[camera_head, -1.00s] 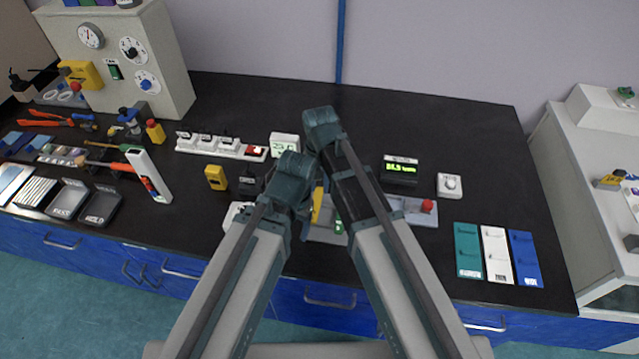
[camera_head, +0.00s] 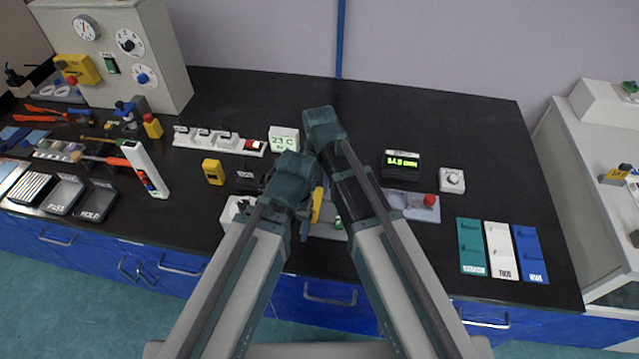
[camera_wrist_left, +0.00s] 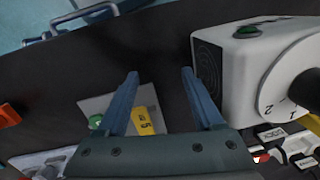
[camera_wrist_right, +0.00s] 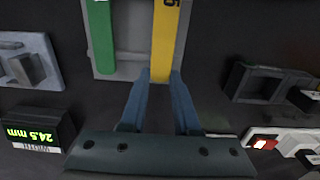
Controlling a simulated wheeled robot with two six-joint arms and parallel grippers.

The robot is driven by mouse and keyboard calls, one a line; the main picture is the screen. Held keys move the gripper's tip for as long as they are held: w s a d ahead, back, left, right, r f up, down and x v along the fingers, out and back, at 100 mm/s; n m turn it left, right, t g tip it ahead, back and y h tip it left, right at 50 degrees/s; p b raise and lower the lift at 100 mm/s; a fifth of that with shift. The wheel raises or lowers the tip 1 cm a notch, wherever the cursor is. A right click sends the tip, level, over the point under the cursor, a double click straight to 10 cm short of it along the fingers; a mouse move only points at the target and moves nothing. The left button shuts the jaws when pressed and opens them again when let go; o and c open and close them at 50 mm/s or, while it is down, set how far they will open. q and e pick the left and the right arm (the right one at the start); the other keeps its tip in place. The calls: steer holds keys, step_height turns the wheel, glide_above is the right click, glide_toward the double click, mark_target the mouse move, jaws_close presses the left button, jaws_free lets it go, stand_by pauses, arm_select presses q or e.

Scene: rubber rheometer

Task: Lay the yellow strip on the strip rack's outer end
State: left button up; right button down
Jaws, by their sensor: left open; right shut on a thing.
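My right gripper (camera_wrist_right: 160,84) is shut on the near end of the yellow strip (camera_wrist_right: 166,42) in the right wrist view. The strip points away over the right side of the pale grey rack (camera_wrist_right: 131,32); I cannot tell whether it touches it. A green strip (camera_wrist_right: 100,42) lies beside it on the rack. In the head view the yellow strip (camera_head: 317,205) shows between my arms, which hide most of both grippers. My left gripper (camera_wrist_left: 160,82) is open and empty in the left wrist view, with the yellow strip (camera_wrist_left: 142,120) visible beyond its fingers.
A white dial device (camera_wrist_left: 232,75) stands close to my left gripper's right finger. Teal, white and blue mats (camera_head: 500,250) lie at right.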

arm_select(q)
steer(key=shift+f+b, duration=0.3)
steer(key=shift+f, duration=0.1)
arm_select(e)
steer(key=shift+f, duration=0.4)
steer(key=c, duration=0.6)
jaws_free()
steer(key=shift+o, duration=0.2)
steer(key=shift+r, duration=0.1)
arm_select(q)
step_height(320, 180, up, 14)
steer(key=p, duration=1.4)
arm_select(e)
step_height(320, 180, up, 14)
arm_select(q)
steer(key=shift+f, duration=0.1)
arm_select(e)
steer(key=s+d+n, duration=0.1)
steer(key=s+d, duration=0.3)
steer(key=d, duration=0.4)
steer(key=s+d+n, duration=0.1)
steer(key=s+d, duration=0.4)
steer(key=d, duration=0.3)
steer(key=s+a+n+h, duration=0.1)
steer(key=s+a+n, duration=0.3)
steer(key=a, duration=0.7)
steer(key=shift+s, duration=0.6)
